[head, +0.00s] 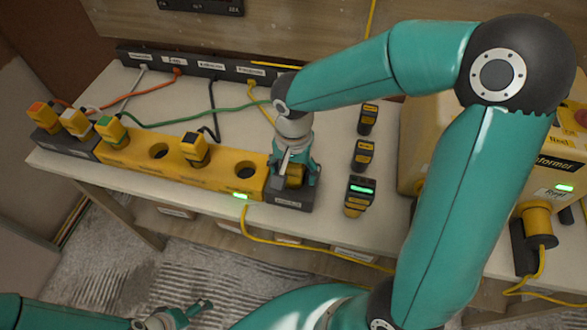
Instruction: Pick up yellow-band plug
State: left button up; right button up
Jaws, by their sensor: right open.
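My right gripper (292,182) points down over the dark end block (291,202) at the right end of the yellow socket strip (220,178). It is open. A small yellow part (294,171), likely the yellow-band plug, shows between its fingers; the fingers hide most of it, and I cannot tell whether they touch it. A yellow cord (268,99) runs from the back strip toward this spot. My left gripper (197,311) is low at the bottom edge, away from the bench, and I cannot tell its opening.
Orange (39,112), white (74,121), green (111,130) and black (195,149) banded plugs stand in the strip. Several dark devices (363,155) lie right of my gripper. A yellow transformer (426,140) stands farther right, partly behind my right arm. Cords cross the bench toward the back strip (210,66).

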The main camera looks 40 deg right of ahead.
jog(key=c, duration=1.3)
jog(key=shift+r, duration=0.1)
jog(key=shift+c, duration=0.2)
notch_tip(320, 180, up, 20)
jog(key=shift+p, duration=0.3)
